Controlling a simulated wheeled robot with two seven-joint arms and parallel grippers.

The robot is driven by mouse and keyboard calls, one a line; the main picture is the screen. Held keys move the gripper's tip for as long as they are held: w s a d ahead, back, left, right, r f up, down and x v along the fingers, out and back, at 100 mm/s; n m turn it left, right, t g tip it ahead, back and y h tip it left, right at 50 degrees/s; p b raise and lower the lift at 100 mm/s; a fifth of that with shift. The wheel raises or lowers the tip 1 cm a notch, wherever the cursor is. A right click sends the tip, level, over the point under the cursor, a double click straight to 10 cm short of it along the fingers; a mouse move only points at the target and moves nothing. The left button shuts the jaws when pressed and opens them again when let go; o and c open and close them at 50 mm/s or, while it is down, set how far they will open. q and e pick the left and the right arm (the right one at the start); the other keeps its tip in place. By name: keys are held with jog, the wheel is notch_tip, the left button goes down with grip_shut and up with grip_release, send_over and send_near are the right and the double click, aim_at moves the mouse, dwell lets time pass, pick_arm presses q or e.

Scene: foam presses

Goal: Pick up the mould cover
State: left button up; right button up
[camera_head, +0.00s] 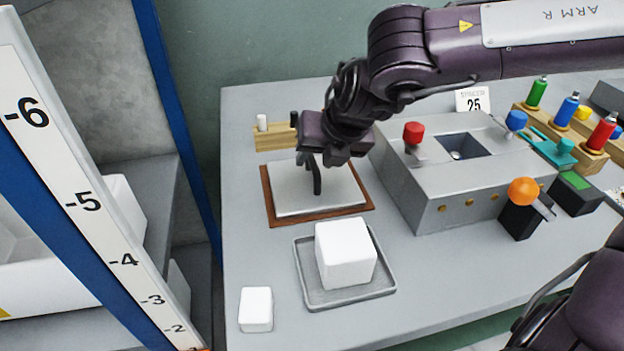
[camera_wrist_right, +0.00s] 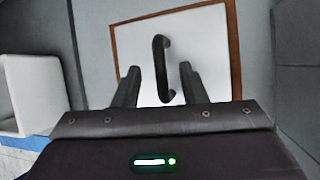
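The mould cover (camera_head: 300,198) is a flat pale grey plate lying on a brown wooden board (camera_head: 360,211). Its black bar handle (camera_wrist_right: 160,68) shows clearly in the right wrist view, standing on the pale plate (camera_wrist_right: 205,50). My right gripper (camera_head: 311,172) is over the cover, pointing down. In the right wrist view its two fingers (camera_wrist_right: 159,72) are apart, with the handle between them in the picture and a visible gap on each side. In the head view the dark fingers and handle are hard to tell apart. My left gripper is not in view.
A white foam block (camera_head: 345,253) sits on a grey tray (camera_head: 310,290) in front of the board. A smaller white block (camera_head: 256,309) lies nearby. A grey press box (camera_head: 425,190) with a red knob (camera_head: 413,132) stands right. A wooden holder (camera_head: 270,138) stands behind.

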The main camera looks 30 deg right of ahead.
aim_at(311, 188)
jog(key=shift+x, duration=1.5)
jog(key=shift+s, duration=0.1)
jog(key=shift+c, duration=0.2)
grip_shut()
jog(key=shift+r, duration=0.1)
